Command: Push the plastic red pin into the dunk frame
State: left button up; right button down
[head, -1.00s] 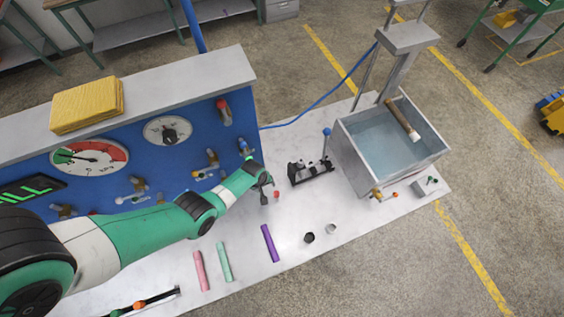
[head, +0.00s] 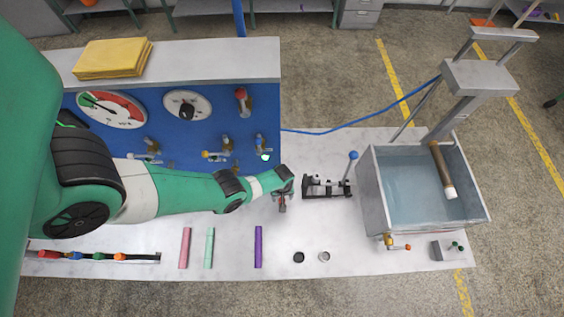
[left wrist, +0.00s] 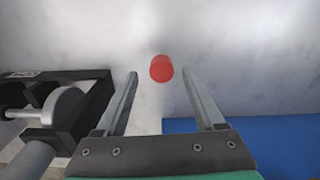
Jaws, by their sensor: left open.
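The red pin (left wrist: 161,68) shows as a small red cylinder seen from its end in the left wrist view. It lies between and slightly beyond the open fingertips of my left gripper (left wrist: 160,80), with a gap on both sides. In the head view the left gripper (head: 281,201) points down at the table, and its fingers partly cover the red pin (head: 282,209). A grey metal frame (head: 480,78), which looks like the dunk frame, stands over the water tank (head: 375,203) on the right. My right gripper is not in view.
A black clamp fixture (head: 327,190) with a blue-knobbed lever stands just right of the gripper. A blue gauge panel (head: 215,130) rises behind my arm. Pink (head: 185,248), green (head: 209,248) and purple (head: 258,247) tubes lie in front. A brown-and-white cylinder (head: 442,168) is at the tank.

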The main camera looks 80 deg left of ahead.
pick_arm(q)
jog(key=f+b, duration=0.5)
jog(key=shift+s+d+f, duration=0.2)
jog(key=shift+d, duration=0.1)
jog(key=shift+r, duration=0.15)
grip_shut()
